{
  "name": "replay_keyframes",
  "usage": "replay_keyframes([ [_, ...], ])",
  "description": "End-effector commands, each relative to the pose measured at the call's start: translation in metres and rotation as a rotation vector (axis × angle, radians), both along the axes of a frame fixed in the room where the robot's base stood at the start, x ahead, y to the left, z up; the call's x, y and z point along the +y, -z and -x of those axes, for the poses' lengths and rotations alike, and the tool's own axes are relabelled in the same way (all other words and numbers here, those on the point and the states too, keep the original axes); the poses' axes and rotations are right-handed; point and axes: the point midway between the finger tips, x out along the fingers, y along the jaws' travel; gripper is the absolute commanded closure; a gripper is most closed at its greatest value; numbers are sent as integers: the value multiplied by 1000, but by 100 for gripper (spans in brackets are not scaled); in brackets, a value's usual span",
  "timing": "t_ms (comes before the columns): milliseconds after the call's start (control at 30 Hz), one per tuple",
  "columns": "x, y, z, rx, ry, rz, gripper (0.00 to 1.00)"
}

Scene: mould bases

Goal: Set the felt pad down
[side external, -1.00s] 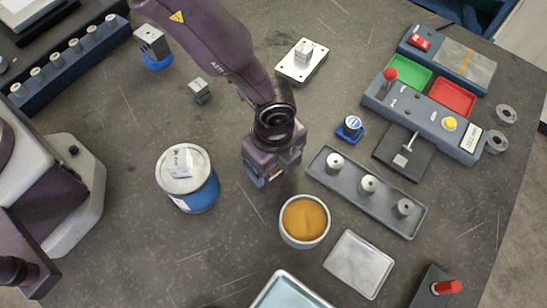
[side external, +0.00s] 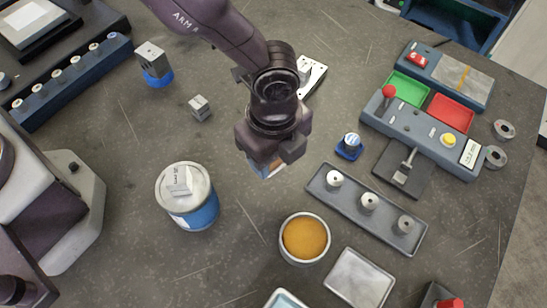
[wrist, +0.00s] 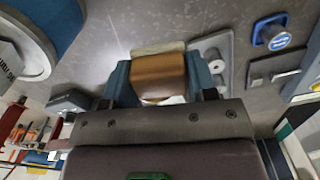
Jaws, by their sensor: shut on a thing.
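My gripper (side external: 266,165) hangs over the bare grey worktop, between the blue tin and the grey tray of metal cylinders. In the wrist view its two blue-grey fingers (wrist: 159,85) are shut on the felt pad (wrist: 158,72), a brown block with a pale cream edge at its far end. In the side view the pad is mostly hidden by the fingers, with only a little brown showing. The pad seems clear of the worktop, but its height is hard to tell.
A blue tin (side external: 200,213) stands left of my gripper. A bowl of orange stuff (side external: 305,238) is below right, near a tray of cylinders (side external: 386,222) and a blue stamp-like piece (side external: 349,146). A small metal block (side external: 199,107) lies upper left. Bare worktop lies between.

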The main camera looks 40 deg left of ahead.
Motion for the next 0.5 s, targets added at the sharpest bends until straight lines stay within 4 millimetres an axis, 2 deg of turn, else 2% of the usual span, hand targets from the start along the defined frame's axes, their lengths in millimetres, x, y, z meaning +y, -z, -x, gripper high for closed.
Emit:
replay_keyframes([
  [167, 2, -14, -2, 0, -7, -1, 71],
  [267, 14, -16, -13, 0, -44, -1, 71],
  [367, 40, -17, -36, -2, -124, 5, 71],
  [500, 96, -23, -79, -9, -268, 17, 71],
])
